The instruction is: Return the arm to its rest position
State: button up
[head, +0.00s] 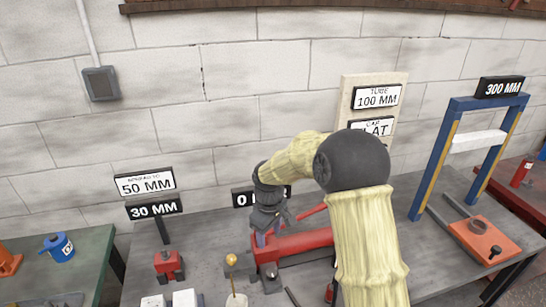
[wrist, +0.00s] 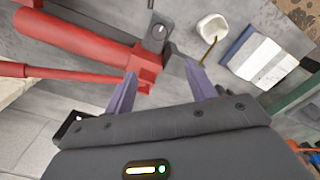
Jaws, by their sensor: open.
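My arm (head: 365,240) reaches out over the grey bench, with its pale yellow links and dark round joint in the head view. My gripper (head: 266,238) points down at the left end of a red tool (head: 300,244) on the bench. In the wrist view the two purple-grey fingers of my gripper (wrist: 160,82) are apart. The red end block of the tool (wrist: 147,66) shows between or just beyond them; I cannot tell whether they touch it. My arm hides part of the tool in the head view.
A white cup with a stick (wrist: 210,32) and a blue-and-white block (wrist: 262,58) are close to my gripper. A blue frame (head: 440,150) marked 300 MM stands right, near an orange block (head: 482,240). A 30 MM sign (head: 154,210) stands left. The block wall is behind.

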jog(key=s+d+r+m+t, duration=0.1)
jog(key=s+d+r+m, duration=0.2)
jog(key=s+d+m, duration=0.2)
jog(key=s+d+r+m+t+p, duration=0.1)
jog(key=s+d+r+m, duration=0.3)
jog(key=s+d, duration=0.8)
jog(key=s+m, duration=0.1)
jog(key=s, duration=0.1)
jog(key=shift+s+d+m+t, duration=0.15)
jog(key=shift+s+m+t, duration=0.15)
jog(key=shift+s+m, duration=0.1)
jog(key=shift+w, duration=0.1)
jog(key=shift+c, duration=0.3)
dwell(0.5)
